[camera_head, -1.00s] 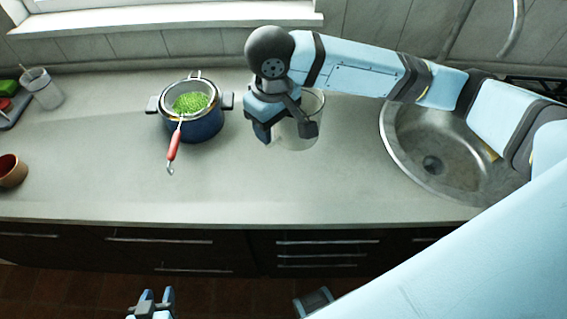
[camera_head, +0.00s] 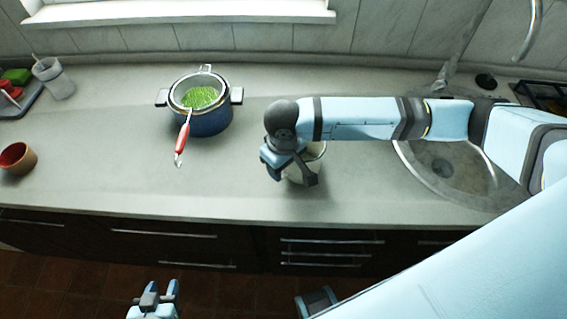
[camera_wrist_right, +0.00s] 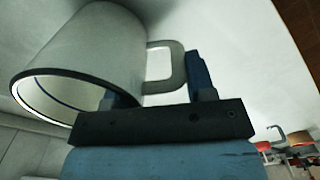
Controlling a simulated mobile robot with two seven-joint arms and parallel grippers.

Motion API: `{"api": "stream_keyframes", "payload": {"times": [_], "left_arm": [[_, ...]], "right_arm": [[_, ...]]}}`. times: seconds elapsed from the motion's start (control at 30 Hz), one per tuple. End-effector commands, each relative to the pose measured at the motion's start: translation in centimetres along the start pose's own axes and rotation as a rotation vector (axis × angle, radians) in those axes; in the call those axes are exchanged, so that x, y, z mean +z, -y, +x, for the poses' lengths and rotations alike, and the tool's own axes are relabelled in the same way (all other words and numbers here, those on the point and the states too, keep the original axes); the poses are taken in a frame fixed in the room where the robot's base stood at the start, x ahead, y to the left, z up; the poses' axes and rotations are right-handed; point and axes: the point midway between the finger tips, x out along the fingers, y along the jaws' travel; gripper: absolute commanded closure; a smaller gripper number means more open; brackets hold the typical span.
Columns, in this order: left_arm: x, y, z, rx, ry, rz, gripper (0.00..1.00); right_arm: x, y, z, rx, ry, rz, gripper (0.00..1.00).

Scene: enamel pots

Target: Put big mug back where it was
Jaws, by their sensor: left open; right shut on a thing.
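The big mug (camera_head: 296,174) is a pale enamel cup with a dark rim, partly hidden behind my right gripper (camera_head: 291,180) in the head view. The right wrist view shows the mug (camera_wrist_right: 82,58) large, with its handle (camera_wrist_right: 172,66) between the fingers of my right gripper (camera_wrist_right: 162,82). That gripper is shut on the mug. The mug is over the counter (camera_head: 235,190), left of the sink; I cannot tell whether its base touches. My left gripper (camera_head: 160,292) is open and empty, low in front of the cabinets.
A blue pot (camera_head: 208,121) with a strainer of green peas (camera_head: 200,97) stands left of the mug. The sink (camera_head: 440,165) is right. Counter between pot and mug is clear.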

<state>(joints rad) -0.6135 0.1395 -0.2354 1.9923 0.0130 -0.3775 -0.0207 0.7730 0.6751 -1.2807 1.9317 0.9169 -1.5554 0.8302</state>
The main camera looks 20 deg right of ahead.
Motion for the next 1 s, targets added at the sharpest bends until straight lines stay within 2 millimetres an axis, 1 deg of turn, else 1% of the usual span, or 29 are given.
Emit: {"api": "stream_keyframes", "payload": {"times": [0.27, 0.3, 0.4, 0.73, 0.87, 1.0], "left_arm": [[-0.2, 0.0, -0.2, 0.0, 0.0, 0.0, 0.57], [-0.2, 0.0, -0.1, 0.0, 0.0, 0.0, 0.57], [-0.2, 0.0, -0.1, 0.0, -0.001, -0.001, 0.57], [0.0, 0.0, 0.0, 0.0, -0.001, -0.001, 0.57], [-0.1, 0.0, -0.1, 0.0, -0.001, 0.0, 0.57], [-0.1, 0.0, -0.1, 0.0, -0.001, 0.0, 0.57]], "right_arm": [[0.0, 0.0, 0.1, 0.0, 0.0, 0.001, 1.0], [-0.1, 0.0, 0.2, 0.0, -0.001, 0.001, 0.45], [-0.1, 0.0, 0.2, 0.0, -0.001, 0.001, 0.24], [-0.1, 0.0, -0.1, 0.0, -0.002, -0.001, 0.24], [-0.1, 0.0, -1.8, -0.001, -0.003, 0.0, 0.24], [-0.1, 0.0, -4.8, -0.001, -0.004, 0.0, 0.24]]}}
